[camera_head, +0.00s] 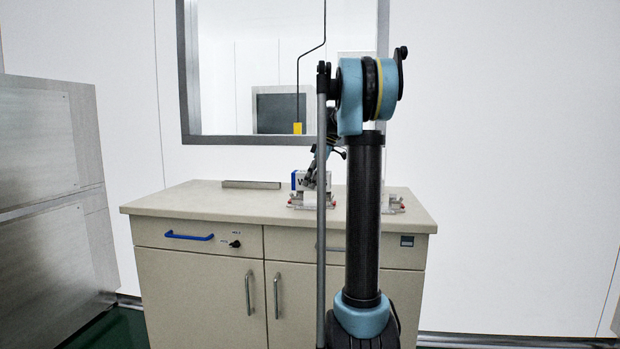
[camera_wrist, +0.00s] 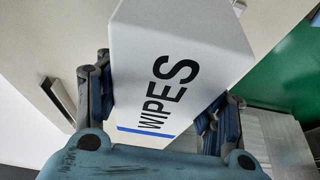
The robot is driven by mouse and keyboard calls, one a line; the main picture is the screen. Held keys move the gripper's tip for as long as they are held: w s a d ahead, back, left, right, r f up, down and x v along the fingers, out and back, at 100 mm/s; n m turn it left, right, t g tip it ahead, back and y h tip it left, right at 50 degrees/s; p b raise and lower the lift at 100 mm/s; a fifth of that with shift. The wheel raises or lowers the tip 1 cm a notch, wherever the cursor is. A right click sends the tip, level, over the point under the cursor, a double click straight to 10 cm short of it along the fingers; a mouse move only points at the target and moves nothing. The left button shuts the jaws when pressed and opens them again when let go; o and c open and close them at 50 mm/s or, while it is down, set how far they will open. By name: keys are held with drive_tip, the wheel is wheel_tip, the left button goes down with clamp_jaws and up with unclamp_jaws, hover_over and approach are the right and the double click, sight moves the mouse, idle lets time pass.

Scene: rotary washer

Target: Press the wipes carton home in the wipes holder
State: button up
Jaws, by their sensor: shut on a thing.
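The wipes carton is a white box with black "WIPES" lettering and a blue stripe. It fills the middle of the wrist view (camera_wrist: 180,45), with a finger on each side. My gripper (camera_wrist: 168,85) is shut on it. In the head view the carton (camera_head: 297,181) stands about upright at the back of the counter, partly behind my gripper and arm. A low, pale holder-like fixture with red parts (camera_head: 298,203) shows at the carton's foot. My arm hides part of it, and I cannot tell how deep the carton sits in it.
The beige counter (camera_head: 220,200) has drawers and doors below. A grey metal bar (camera_head: 251,184) lies left of the carton. A window with a metal frame is behind. The counter's left part is mostly clear.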

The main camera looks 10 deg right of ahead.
drive_tip(key=shift+f, duration=2.45)
drive_tip(key=shift+s+f, duration=0.15)
drive_tip(key=shift+f, duration=0.1)
idle(0.6)
drive_tip(key=o, duration=1.3)
drive_tip(key=shift+o, duration=0.2)
drive_tip(key=shift+d, duration=0.1)
